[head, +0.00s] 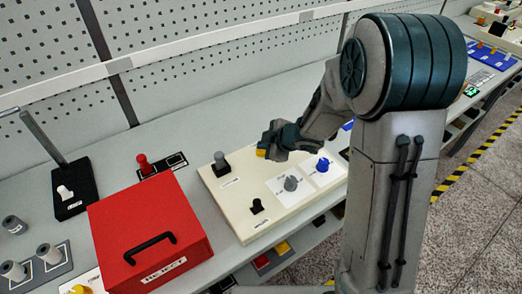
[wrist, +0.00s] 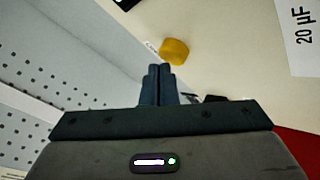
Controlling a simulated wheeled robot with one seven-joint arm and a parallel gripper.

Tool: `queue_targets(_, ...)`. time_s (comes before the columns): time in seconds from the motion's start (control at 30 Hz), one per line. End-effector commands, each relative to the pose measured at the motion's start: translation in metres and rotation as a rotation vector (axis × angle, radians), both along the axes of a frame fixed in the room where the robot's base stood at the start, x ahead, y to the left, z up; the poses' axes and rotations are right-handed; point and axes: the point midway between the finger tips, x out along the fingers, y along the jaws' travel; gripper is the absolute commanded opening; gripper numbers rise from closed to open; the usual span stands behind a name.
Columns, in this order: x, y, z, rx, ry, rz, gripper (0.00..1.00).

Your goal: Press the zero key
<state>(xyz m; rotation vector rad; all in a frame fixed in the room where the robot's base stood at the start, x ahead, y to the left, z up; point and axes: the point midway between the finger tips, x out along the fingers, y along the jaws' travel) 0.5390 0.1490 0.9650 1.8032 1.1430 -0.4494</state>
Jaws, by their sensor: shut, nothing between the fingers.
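A yellow round key (wrist: 174,51) stands on the cream panel, just beyond my fingertips in the wrist view; a small label beside it is partly covered and unreadable. It shows in the head view as a yellow patch (head: 261,153) at the tip of my gripper (head: 270,142). No readable zero mark shows. My gripper (wrist: 158,70) is shut and empty, its two fingers together. I cannot tell whether the fingertips touch the key. The cream panel (head: 233,204) lies on the bench with my gripper over its back part.
The panel also carries a grey knob (head: 220,164), a black knob (head: 257,206), a grey knob (head: 291,183) on a white card and a blue knob (head: 322,165). A red REJECT box (head: 110,222) stands left of it. A red-knobbed lever (head: 143,165) stands behind the box.

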Motion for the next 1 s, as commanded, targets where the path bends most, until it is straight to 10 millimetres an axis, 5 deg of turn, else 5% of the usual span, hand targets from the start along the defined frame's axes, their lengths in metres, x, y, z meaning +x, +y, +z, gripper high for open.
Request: queue_targets(1.0,0.000,0.000,-0.011,0.001,0.001,-0.001,0.00)
